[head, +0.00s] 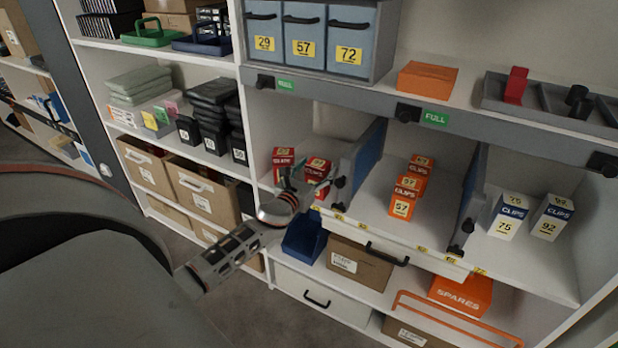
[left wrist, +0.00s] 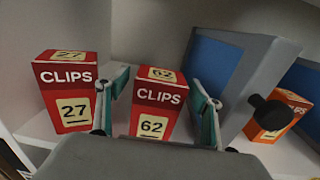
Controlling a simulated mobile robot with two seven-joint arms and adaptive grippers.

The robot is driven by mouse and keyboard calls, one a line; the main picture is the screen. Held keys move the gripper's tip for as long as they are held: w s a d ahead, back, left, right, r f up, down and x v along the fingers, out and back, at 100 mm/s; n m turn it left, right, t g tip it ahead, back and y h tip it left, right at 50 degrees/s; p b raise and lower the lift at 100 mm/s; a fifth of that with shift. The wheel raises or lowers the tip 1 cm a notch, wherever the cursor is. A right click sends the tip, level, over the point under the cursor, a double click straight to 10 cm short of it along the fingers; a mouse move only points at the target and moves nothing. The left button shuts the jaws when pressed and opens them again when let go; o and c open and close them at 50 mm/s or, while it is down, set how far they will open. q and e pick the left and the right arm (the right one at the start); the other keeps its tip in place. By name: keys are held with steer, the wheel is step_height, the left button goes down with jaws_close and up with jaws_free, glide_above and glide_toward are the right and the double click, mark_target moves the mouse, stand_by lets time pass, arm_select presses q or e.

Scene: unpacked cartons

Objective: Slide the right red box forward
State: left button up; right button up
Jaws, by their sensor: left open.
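The right red box, a red CLIPS box marked 62, stands upright in the left shelf bay in the head view (head: 318,165). In the left wrist view it fills the middle (left wrist: 158,98). The left red box, marked 27, stands to its left (head: 283,155) and also shows in the left wrist view (left wrist: 68,92). My left gripper (head: 308,182) is at the bay's front; in the left wrist view its teal fingers (left wrist: 157,84) are open, one on each side of box 62 as seen. Contact cannot be told. The gripper partly hides the box in the head view. My right gripper is not in view.
A grey-and-blue divider (head: 362,165) with a black knob stands close right of box 62. Beyond it are orange boxes (head: 402,203), and farther right blue-and-white CLIPS boxes (head: 508,215). A blue bin (head: 304,238) sits below the shelf.

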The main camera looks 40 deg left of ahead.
arm_select(q)
steer(key=v, duration=1.1)
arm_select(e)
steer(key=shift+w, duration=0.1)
arm_select(q)
steer(key=shift+s+d, duration=0.1)
steer(key=shift+s, duration=0.1)
steer(key=s+d+f+n+g+h+p, duration=0.2)
steer(key=s+d+f+n+g+h, duration=0.15)
steer(key=s+d+f+n, duration=0.8)
steer(key=s+d+f+n+g+h, duration=0.1)
steer(key=s+d+f+n, duration=0.2)
steer(key=s+d+n, duration=0.3)
steer(key=s+d+f+n+g+h+p, duration=0.1)
steer(key=s+d+f+n+g+h, duration=0.1)
steer(key=s+d+f+n, duration=0.2)
steer(key=s+d+n, duration=0.3)
steer(key=d+n, duration=0.4)
steer(key=shift+f+n, duration=0.2)
steer(key=shift+n, duration=0.15)
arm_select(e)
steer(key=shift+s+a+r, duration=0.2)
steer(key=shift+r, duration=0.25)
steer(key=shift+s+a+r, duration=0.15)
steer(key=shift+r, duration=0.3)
